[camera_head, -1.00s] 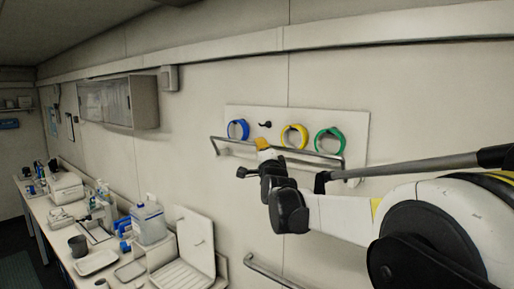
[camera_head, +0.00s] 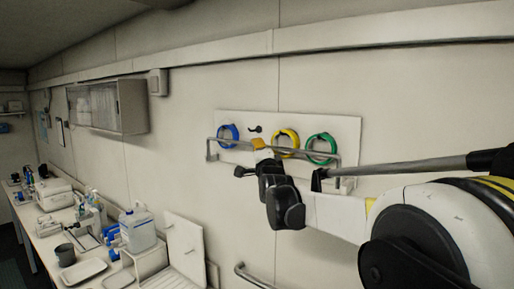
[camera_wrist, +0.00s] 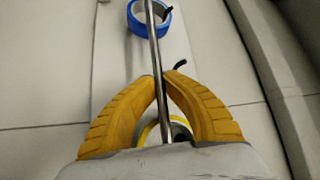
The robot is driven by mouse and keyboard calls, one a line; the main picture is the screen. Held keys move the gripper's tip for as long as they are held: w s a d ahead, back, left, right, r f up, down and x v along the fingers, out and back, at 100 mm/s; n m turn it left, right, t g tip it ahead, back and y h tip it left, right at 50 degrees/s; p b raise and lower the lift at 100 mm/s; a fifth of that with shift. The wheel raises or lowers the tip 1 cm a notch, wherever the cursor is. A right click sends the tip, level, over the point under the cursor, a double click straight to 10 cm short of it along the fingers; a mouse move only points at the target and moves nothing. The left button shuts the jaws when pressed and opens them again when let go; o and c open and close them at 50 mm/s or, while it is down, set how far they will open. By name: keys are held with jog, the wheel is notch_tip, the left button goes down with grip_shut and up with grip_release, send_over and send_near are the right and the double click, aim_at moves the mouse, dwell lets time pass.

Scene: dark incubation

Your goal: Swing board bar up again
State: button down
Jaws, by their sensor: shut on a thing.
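The board bar (camera_head: 314,154) is a thin metal rail on bent end arms, standing out from a pale wall board (camera_head: 345,127). In the head view it crosses in front of the lower part of the hanging rings. My gripper (camera_head: 259,146) is at the bar, left of its middle. In the wrist view the yellow fingers of my gripper (camera_wrist: 163,80) are shut on the bar (camera_wrist: 154,45), which runs between their tips. Part of the bar's right side is close behind my arm in the head view.
Blue (camera_head: 228,135), yellow (camera_head: 286,141) and green (camera_head: 321,148) rings hang on the board, with a black hook (camera_head: 255,129) between blue and yellow. A wall rail (camera_head: 252,276) is below. A bench with a jug (camera_head: 138,229) and a wall cabinet (camera_head: 108,106) are left.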

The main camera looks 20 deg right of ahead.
jog(key=shift+d+r, duration=0.15)
jog(key=shift+r, duration=0.05)
jog(key=c, duration=1.6)
grip_release()
jog(key=shift+o, duration=0.7)
jog(key=shift+d+f, duration=0.1)
jog(key=shift+d, duration=0.15)
jog(key=shift+a, duration=0.2)
jog(key=shift+s+f, duration=0.1)
jog(key=shift+s, duration=0.2)
jog(key=v, duration=1.1)
jog(key=shift+s, duration=0.2)
jog(key=shift+f, duration=0.2)
